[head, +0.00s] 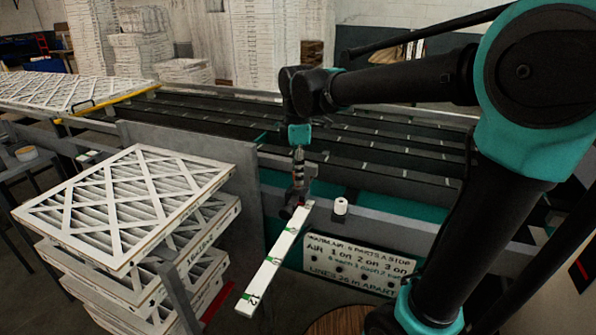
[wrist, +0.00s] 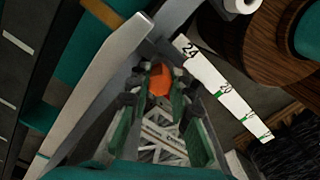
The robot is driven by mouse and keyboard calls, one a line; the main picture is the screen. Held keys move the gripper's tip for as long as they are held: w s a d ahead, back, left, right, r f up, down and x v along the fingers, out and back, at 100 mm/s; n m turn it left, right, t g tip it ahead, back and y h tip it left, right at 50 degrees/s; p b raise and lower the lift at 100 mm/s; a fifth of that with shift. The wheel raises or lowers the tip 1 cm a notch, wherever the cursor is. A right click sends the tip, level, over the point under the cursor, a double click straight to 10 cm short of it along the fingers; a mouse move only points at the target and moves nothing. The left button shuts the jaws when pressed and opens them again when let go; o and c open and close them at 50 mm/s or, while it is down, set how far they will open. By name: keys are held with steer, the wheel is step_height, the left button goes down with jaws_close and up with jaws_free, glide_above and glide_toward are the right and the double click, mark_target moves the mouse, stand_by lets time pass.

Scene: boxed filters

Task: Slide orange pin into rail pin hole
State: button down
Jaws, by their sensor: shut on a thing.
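My gripper (head: 293,208) hangs over the grey side rail (head: 385,220), near the upper end of a white marked strip. In the wrist view my gripper (wrist: 160,84) is shut on the orange pin (wrist: 160,79), whose rounded orange end shows between the fingertips. The rail also shows in the wrist view (wrist: 88,95) as a pale grey bar left of the fingers. The pin appears beside the rail there; I cannot tell whether they touch. I cannot make out the pin hole in either view. The pin is too small and dark to tell in the head view.
The white strip (head: 273,262) with green marks slants down from the rail; it also shows in the wrist view (wrist: 222,87). A white roll (head: 340,206) stands on the rail. A lettered sign (head: 358,262) hangs below.

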steer(key=shift+f, duration=0.3)
steer(key=c, duration=1.3)
jaws_free()
steer(key=shift+r, duration=0.1)
step_height(320, 180, up, 12)
